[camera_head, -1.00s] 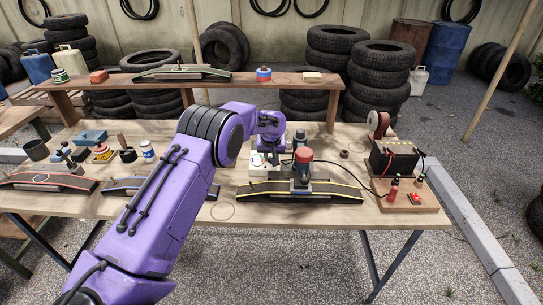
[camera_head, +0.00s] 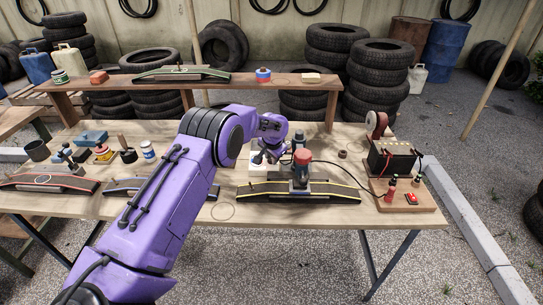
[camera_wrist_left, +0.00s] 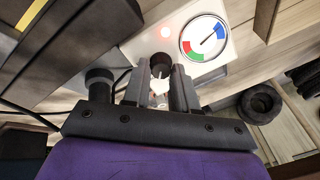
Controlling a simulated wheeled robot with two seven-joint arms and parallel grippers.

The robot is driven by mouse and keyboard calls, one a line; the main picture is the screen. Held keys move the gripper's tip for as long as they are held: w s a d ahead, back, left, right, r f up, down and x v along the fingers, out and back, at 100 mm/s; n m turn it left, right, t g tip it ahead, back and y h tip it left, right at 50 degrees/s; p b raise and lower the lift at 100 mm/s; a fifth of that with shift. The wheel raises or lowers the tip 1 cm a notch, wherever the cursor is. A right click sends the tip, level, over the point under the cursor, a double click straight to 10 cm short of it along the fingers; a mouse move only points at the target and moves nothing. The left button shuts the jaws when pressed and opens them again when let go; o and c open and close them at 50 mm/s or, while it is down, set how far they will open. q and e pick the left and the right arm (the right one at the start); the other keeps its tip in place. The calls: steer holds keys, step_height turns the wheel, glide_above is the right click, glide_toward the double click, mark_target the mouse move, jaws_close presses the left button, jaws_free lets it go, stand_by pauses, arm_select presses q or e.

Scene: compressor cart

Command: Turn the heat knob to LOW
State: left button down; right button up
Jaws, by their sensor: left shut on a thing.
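The heat knob (camera_wrist_left: 160,62) is a dark round knob on a pale control box (camera_wrist_left: 132,48). In the left wrist view a dial (camera_wrist_left: 204,38) with red, green and blue sectors and a dark needle sits to its right, and a red lamp (camera_wrist_left: 165,32) glows above it. My left gripper (camera_wrist_left: 160,78) is shut on the knob, with one finger on each side. The fingers hide part of the knob, and I cannot read its setting. In the head view my left gripper (camera_head: 262,156) is at the box and covers much of its face. My right gripper is not in view.
A red-topped tool (camera_head: 301,168) stands on a dark curved strip (camera_head: 318,190) close in front of the box. A battery (camera_head: 391,160) with cables is to the right. A dark ring (camera_wrist_left: 260,104) lies on the table (camera_head: 225,192).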

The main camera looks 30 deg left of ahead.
arm_select(q)
steer(key=shift+d+m, duration=0.1)
steer(key=shift+m, duration=1.5)
steer(key=c, duration=0.9)
jaws_free()
steer(key=shift+c, duration=0.2)
steer(key=b+v, duration=0.1)
steer(key=v, duration=0.9)
steer(key=shift+r, duration=0.2)
steer(key=shift+s, duration=0.15)
